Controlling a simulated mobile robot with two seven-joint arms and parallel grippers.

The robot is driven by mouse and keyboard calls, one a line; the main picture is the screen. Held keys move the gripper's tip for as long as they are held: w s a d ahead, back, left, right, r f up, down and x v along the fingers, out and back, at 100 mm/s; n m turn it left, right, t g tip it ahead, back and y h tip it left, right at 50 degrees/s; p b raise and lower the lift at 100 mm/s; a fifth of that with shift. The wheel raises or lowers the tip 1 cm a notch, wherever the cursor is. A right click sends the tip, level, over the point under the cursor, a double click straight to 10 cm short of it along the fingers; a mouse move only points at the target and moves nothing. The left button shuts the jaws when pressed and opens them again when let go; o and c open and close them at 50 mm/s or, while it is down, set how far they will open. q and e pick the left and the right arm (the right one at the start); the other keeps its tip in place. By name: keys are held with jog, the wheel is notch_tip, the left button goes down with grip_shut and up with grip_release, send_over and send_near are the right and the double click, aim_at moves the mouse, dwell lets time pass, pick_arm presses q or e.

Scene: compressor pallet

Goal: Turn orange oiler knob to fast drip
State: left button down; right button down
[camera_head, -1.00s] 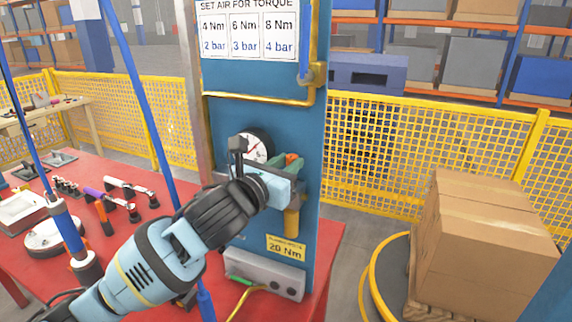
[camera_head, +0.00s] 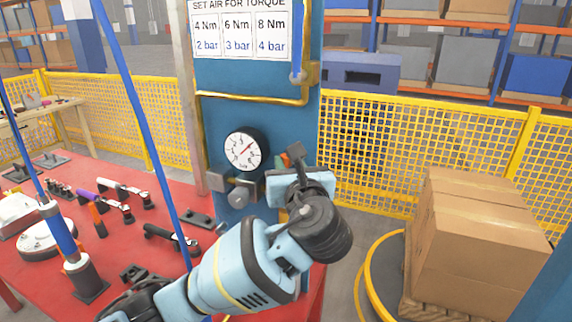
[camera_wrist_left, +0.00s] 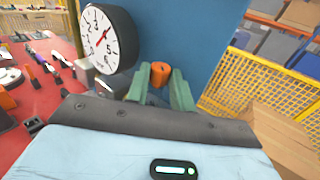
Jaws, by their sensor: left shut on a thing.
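The orange oiler knob (camera_wrist_left: 160,71) sits between the two green fingers of my left gripper (camera_wrist_left: 160,84) in the left wrist view. The fingers are shut on it from both sides. In the head view my left gripper (camera_head: 281,163) is at the right edge of the blue panel (camera_head: 238,110), and its light-blue body and black wrist hide the knob and most of the oiler. My right gripper is not in view.
A round pressure gauge (camera_head: 243,150) is on the panel just left of my gripper, above grey fittings (camera_head: 241,191). A yellow pipe (camera_head: 255,97) runs above. Tools lie on the red table (camera_head: 150,252) at left. A yellow mesh fence (camera_head: 400,150) and cardboard boxes (camera_head: 475,240) are at right.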

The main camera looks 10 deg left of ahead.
pick_arm(q)
jog(key=shift+w+d+n+g+y, duration=0.1)
jog(key=shift+d+n+g+y, duration=0.15)
jog(key=shift+n+g+y, duration=0.7)
jog(key=shift+f+y, duration=0.1)
jog(key=shift+y, duration=0.45)
jog(key=c, duration=1.5)
grip_release()
jog(key=shift+a+t+h, duration=0.1)
jog(key=shift+t+h, duration=0.15)
jog(key=shift+h, duration=0.05)
